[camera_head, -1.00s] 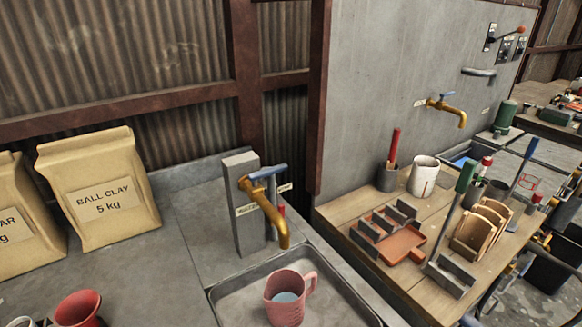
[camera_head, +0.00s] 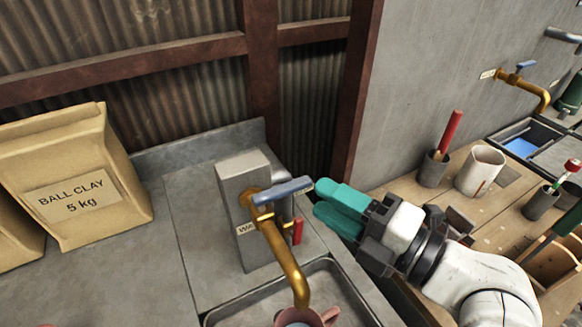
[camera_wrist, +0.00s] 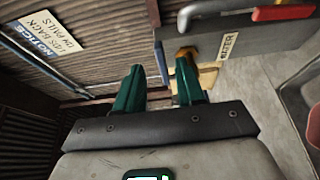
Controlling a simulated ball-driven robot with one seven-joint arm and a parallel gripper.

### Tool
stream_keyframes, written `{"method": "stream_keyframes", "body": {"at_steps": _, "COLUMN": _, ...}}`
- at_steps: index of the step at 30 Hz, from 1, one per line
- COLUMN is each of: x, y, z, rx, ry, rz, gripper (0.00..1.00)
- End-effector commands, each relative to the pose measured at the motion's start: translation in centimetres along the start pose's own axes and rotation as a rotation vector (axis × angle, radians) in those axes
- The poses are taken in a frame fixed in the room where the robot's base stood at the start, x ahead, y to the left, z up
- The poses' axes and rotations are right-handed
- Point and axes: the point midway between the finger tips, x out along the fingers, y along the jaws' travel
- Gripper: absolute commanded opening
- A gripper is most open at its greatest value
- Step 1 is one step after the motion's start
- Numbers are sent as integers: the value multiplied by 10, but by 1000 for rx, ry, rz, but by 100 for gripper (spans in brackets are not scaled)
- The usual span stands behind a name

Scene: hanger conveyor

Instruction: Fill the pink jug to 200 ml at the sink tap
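The pink jug (camera_head: 322,318) stands in the sink basin (camera_head: 345,283) under the brass tap spout (camera_head: 285,255). Most of it is cut off by the bottom edge in the head view; its markings are hidden. A bluish surface shows inside it, but I cannot read the level. The tap's blue lever (camera_head: 283,190) points right from the grey post (camera_head: 240,220). My gripper (camera_head: 322,200) has teal fingers just right of the lever's end, apart from it as far as I can tell. In the wrist view my gripper (camera_wrist: 160,64) is open, with a gap between the fingers.
A ball clay bag (camera_head: 75,185) stands on the counter at left. A red handle (camera_head: 297,231) is beside the post. At right, a wooden bench holds a white pot (camera_head: 481,171) and a tool cup (camera_head: 433,169). Another brass tap (camera_head: 520,83) is on the wall behind.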

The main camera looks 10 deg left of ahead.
Motion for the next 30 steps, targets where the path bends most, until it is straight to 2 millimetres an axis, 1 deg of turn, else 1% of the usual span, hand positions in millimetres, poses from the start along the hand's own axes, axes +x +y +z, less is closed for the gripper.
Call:
{"method": "stream_keyframes", "body": {"at_steps": 1, "x": 10, "y": 4, "z": 0, "rx": 3, "ry": 4, "rz": -2, "gripper": 38}}
{"method": "stream_keyframes", "body": {"at_steps": 6, "x": 42, "y": 4, "z": 0, "rx": 3, "ry": 3, "rz": -4, "gripper": 38}}
{"method": "stream_keyframes", "body": {"at_steps": 9, "x": 57, "y": 3, "z": 0, "rx": 2, "ry": 2, "rz": -4, "gripper": 38}}
{"method": "stream_keyframes", "body": {"at_steps": 13, "x": 72, "y": 2, "z": 0, "rx": 3, "ry": 1, "rz": -3, "gripper": 38}}
{"method": "stream_keyframes", "body": {"at_steps": 18, "x": 80, "y": 0, "z": 0, "rx": 2, "ry": -1, "rz": -2, "gripper": 38}}
{"method": "stream_keyframes", "body": {"at_steps": 26, "x": 81, "y": -1, "z": 0, "rx": 2, "ry": -1, "rz": -2, "gripper": 38}}
{"method": "stream_keyframes", "body": {"at_steps": 30, "x": 81, "y": -1, "z": 0, "rx": 2, "ry": -1, "rz": -2, "gripper": 26}}
